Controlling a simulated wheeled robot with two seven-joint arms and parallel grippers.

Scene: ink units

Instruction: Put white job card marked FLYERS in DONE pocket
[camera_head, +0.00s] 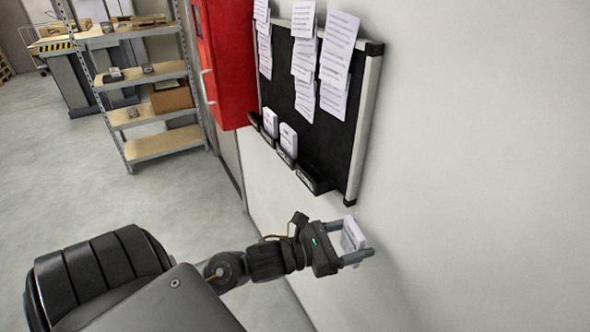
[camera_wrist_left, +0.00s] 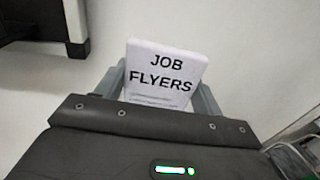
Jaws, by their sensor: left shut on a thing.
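My left gripper (camera_head: 357,255) is shut on the white job card (camera_head: 351,235), below and to the right of the board. In the left wrist view the card (camera_wrist_left: 163,75) stands between the fingers and reads JOB FLYERS. The black board (camera_head: 311,105) hangs on the wall with a row of small dark pockets along its lower edge. The pocket nearest me (camera_head: 313,180) looks empty. Other pockets hold white cards (camera_head: 288,140). The pocket labels are too small to read, so I cannot tell which is DONE. My right gripper is not in view.
Printed sheets (camera_head: 338,60) hang on the upper part of the board. A red cabinet (camera_head: 227,60) is on the wall beyond it. A metal shelf unit (camera_head: 150,105) stands farther left. The wall right of the board is bare.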

